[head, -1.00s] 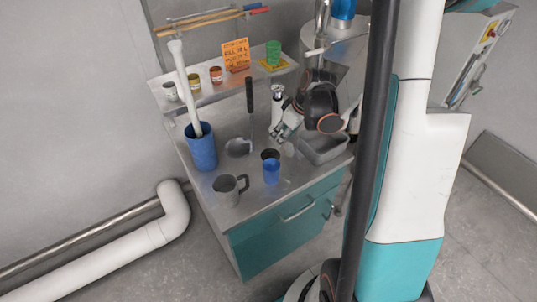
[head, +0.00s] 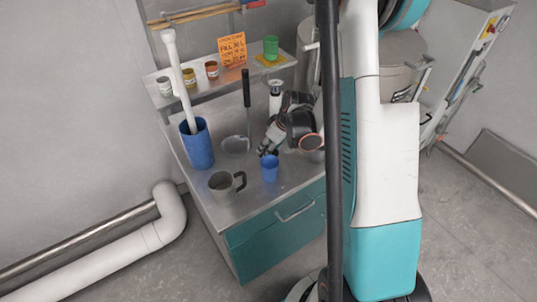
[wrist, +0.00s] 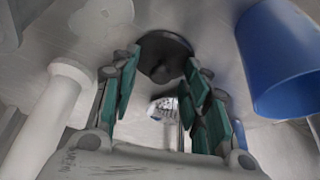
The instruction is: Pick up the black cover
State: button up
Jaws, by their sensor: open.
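The black cover (wrist: 163,55) is a dark round disc lying on the steel counter in the wrist view, with a small round detail near its centre. My gripper (wrist: 164,70) is open, with its teal-padded fingers at the left and right of the cover. The fingertips are near the cover's edges; I cannot tell if they touch it. In the head view my gripper (head: 267,146) is low over the counter, just behind the small blue cup (head: 269,171). The cover is mostly hidden there by the gripper and the cup.
The blue cup stands close on the right in the wrist view (wrist: 282,60). A white cylinder (wrist: 45,112) is close on the left. A shelf with small jars runs behind.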

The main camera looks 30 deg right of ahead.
jog(key=shift+c, duration=0.2)
jog(key=c, duration=0.9)
jog(key=shift+r, duration=0.1)
